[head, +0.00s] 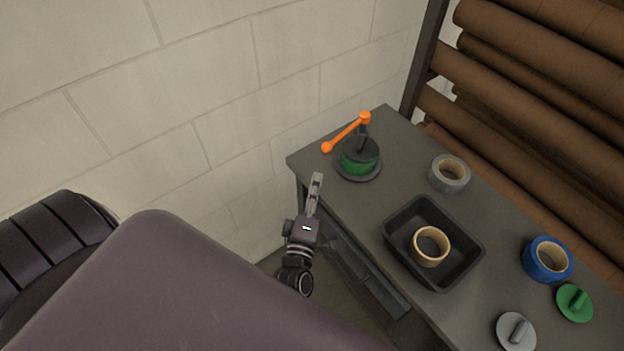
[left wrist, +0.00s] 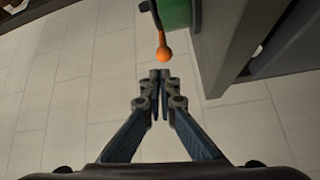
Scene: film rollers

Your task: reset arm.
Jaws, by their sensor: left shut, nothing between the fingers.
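My left gripper (head: 315,188) is shut and empty, off the table's left edge and in front of the film device. In the left wrist view, the gripper (left wrist: 160,76) shows its two fingertips together over the floor. An orange crank handle (head: 346,132) sits on a black post above a green roll (head: 360,156) on a round dark base. The orange knob also shows in the left wrist view (left wrist: 164,53), just beyond the fingertips and apart from them. My right gripper is not in view.
The grey table (head: 405,151) holds a black tray (head: 461,270) with a tan tape roll (head: 430,246), a grey roll (head: 449,174), a blue roll (head: 547,260), a green disc (head: 574,303) and a grey disc (head: 516,332). Brown rolls (head: 540,40) are stacked behind. A block wall (head: 200,80) stands left.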

